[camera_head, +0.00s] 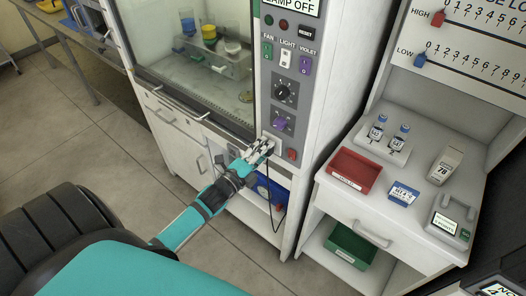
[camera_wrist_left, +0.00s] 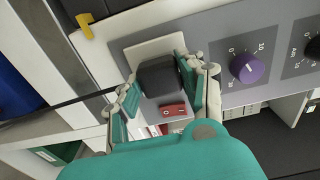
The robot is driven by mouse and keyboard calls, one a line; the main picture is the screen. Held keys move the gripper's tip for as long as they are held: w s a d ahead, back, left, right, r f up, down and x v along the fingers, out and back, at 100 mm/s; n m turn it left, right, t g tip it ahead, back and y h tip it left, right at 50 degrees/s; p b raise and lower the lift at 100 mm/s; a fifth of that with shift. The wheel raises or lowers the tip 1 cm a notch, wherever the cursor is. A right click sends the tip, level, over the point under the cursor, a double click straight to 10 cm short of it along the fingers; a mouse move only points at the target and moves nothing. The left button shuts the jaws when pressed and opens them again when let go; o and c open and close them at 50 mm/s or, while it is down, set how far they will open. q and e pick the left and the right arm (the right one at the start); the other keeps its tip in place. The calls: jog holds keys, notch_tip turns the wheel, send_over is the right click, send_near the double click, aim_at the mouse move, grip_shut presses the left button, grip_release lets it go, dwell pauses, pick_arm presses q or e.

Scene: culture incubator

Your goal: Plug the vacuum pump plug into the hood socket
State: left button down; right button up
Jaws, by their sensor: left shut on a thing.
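My left gripper (camera_head: 263,147) is at the lower part of the hood's control panel (camera_head: 283,85). In the left wrist view its fingers (camera_wrist_left: 160,88) are shut on the dark plug (camera_wrist_left: 160,76), one finger on each side. The plug is in front of the pale socket plate (camera_wrist_left: 144,51) and covers its middle. I cannot tell whether the plug is seated or just short of the plate. A thin dark cord (camera_head: 282,208) hangs below the gripper in the head view. My right gripper is not in view.
A red switch (camera_head: 292,155) is right beside the gripper, and a purple knob (camera_head: 281,125) is just above it. The hood's open lower shelf (camera_head: 258,210) holds a blue thing (camera_head: 268,188). A bench with a red tray (camera_head: 354,171) stands to the right.

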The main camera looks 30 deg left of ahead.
pick_arm(q)
jog(key=shift+w, duration=0.3)
jog(key=c, duration=0.7)
grip_release()
jog(key=shift+s, duration=0.1)
jog(key=s, duration=0.8)
jog(key=s+a, duration=0.1)
jog(key=s, duration=0.3)
